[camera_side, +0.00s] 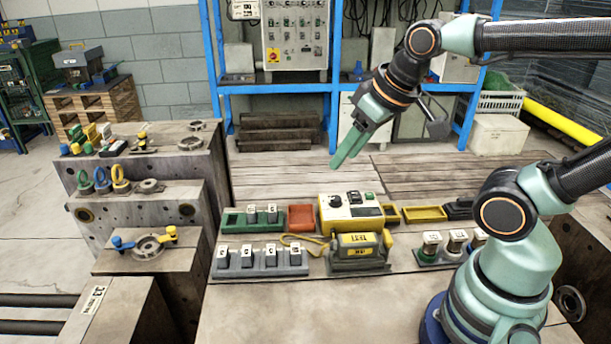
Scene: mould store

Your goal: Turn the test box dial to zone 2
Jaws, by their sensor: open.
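The test box (363,211) is a yellow case with a pale top panel, standing on the wooden bench near the middle of the side view. Its dial (335,201) is a dark round knob at the left of the top panel. The zone marks and the dial's setting are too small to read. My gripper (343,162) has green fingers pointing down and to the left. It is open and empty, above and behind the test box, clear of the dial.
An orange tray (301,218) is left of the test box, beside a green tray (230,221) with grey numbered blocks. A grey and yellow unit (358,251) stands in front, with a yellow cable at its left. A yellow tray (425,214) lies to the right.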

